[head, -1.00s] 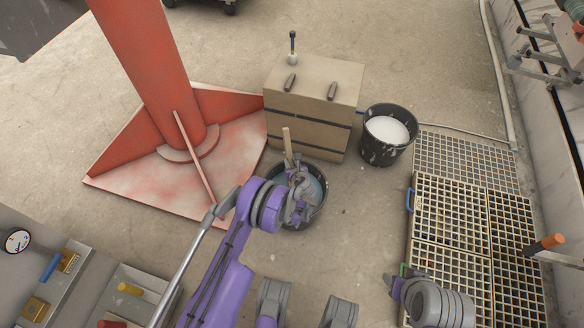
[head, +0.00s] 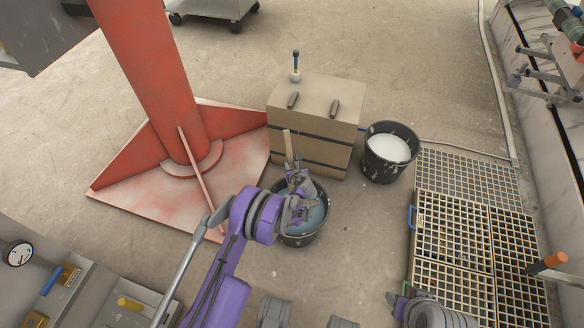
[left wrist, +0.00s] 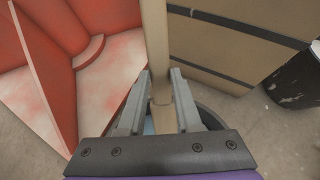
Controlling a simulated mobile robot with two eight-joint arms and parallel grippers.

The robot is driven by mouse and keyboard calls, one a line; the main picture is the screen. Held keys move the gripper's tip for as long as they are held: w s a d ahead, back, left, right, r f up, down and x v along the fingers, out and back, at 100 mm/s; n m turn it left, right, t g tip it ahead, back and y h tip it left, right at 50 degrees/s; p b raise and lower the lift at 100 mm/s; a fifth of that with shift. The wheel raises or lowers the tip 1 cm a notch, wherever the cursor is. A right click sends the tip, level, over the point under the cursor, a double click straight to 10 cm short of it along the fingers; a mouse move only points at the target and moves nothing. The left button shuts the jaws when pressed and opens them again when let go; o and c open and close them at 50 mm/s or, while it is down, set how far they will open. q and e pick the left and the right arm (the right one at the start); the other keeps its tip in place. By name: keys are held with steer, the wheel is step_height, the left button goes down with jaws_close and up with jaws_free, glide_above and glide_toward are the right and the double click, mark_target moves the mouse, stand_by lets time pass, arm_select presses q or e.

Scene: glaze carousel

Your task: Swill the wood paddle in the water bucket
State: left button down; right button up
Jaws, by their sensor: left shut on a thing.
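The wood paddle (head: 288,146) is a pale stick standing nearly upright, gripped by my left gripper (head: 295,182). In the left wrist view the paddle (left wrist: 155,45) runs between the two fingers of the left gripper (left wrist: 161,76). The water bucket (head: 316,237) is dark with bluish water and sits on the floor below this gripper. The paddle's lower end is hidden by the gripper and bucket, so its depth in the water cannot be told. My right gripper (head: 397,302) shows only partly at the bottom, away from the bucket; its fingers are unclear.
A tan box (head: 313,122) with dark straps stands just behind the water bucket. A dark bucket of white liquid (head: 388,150) stands to its right. The red column's base (head: 180,185) lies to the left. Floor grating (head: 455,225) is at the right. Bare floor lies between.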

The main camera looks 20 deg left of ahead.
arm_select(q)
steer(key=shift+r, duration=0.1)
stand_by(0.5)
steer(key=shift+r+p, duration=0.9)
steer(key=shift+r, duration=1.55)
arm_select(e)
steer(key=shift+w+v, duration=0.2)
steer(key=shift+v, duration=0.75)
arm_select(q)
steer(key=s+d+r+m+h, duration=0.1)
steer(key=s+r, duration=0.5)
steer(key=r, duration=0.4)
steer(key=s+d+r+m+t, duration=0.15)
steer(key=s+r, duration=0.35)
steer(key=r, duration=0.6)
steer(key=s+d+r+h, duration=0.1)
steer(key=s+r, duration=0.5)
steer(key=r, duration=0.4)
step_height(320, 180, up, 21)
steer(key=p, duration=2.1)
steer(key=shift+w+d, duration=0.15)
steer(key=shift+w, duration=0.15)
arm_select(e)
step_height(320, 180, up, 25)
steer(key=w+t, duration=0.1)
steer(key=shift+w+f, duration=0.15)
steer(key=shift+f, duration=0.05)
